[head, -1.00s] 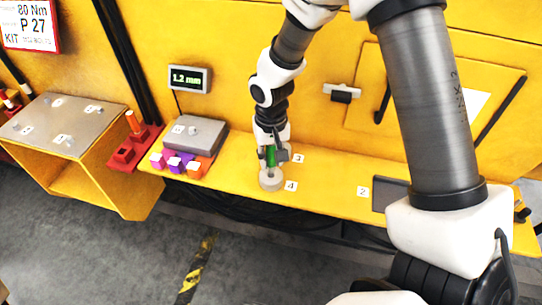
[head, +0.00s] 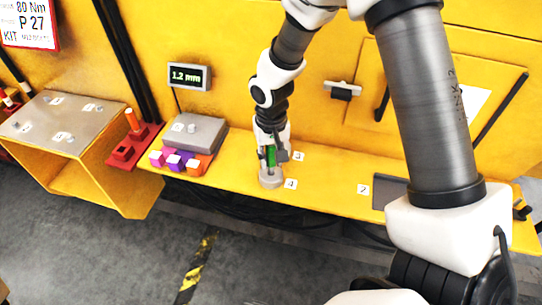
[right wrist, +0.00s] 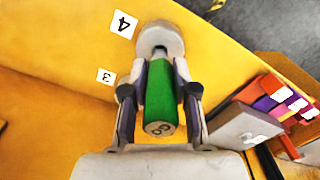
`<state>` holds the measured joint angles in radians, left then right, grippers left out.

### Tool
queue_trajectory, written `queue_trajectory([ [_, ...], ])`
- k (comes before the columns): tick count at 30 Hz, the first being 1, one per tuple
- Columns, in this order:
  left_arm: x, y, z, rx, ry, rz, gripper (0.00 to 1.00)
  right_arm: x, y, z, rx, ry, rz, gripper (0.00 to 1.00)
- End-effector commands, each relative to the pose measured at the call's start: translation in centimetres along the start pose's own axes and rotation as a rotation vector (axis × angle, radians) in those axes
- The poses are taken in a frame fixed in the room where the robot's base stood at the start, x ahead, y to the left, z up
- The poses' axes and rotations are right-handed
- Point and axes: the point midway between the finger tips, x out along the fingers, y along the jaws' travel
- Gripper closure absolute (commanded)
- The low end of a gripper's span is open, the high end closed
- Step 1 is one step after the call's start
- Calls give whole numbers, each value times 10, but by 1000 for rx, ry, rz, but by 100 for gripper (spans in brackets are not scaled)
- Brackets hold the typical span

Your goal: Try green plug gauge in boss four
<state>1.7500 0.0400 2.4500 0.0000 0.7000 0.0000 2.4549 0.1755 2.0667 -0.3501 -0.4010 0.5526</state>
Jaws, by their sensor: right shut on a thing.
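The green plug gauge (head: 271,156) is upright between the fingers of my right gripper (head: 271,160), which is shut on its green handle. In the right wrist view the handle (right wrist: 160,92) shows a number on its end. The gauge's dark lower tip (right wrist: 160,51) meets the pale round boss four (right wrist: 158,32). Boss four also shows in the head view (head: 270,182), beside the label 4. The fingers cover part of its top. I cannot tell how deep the tip sits in the bore. My left gripper is not in view.
A grey block (head: 195,131) with pink, purple and orange pieces before it stands on the yellow shelf (head: 230,165) to the left. A red holder (head: 122,153) has an orange-handled piece. A display (head: 189,77) reads 1.2 mm. A dark pad (head: 391,192) lies right, near label 2.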

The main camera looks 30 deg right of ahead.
Motion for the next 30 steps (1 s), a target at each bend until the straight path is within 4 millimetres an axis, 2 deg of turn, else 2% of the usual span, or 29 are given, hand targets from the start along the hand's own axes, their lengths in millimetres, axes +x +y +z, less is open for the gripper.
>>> queue_trajectory([
  [30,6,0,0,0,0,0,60,10,0,0,0,0,0,100],
])
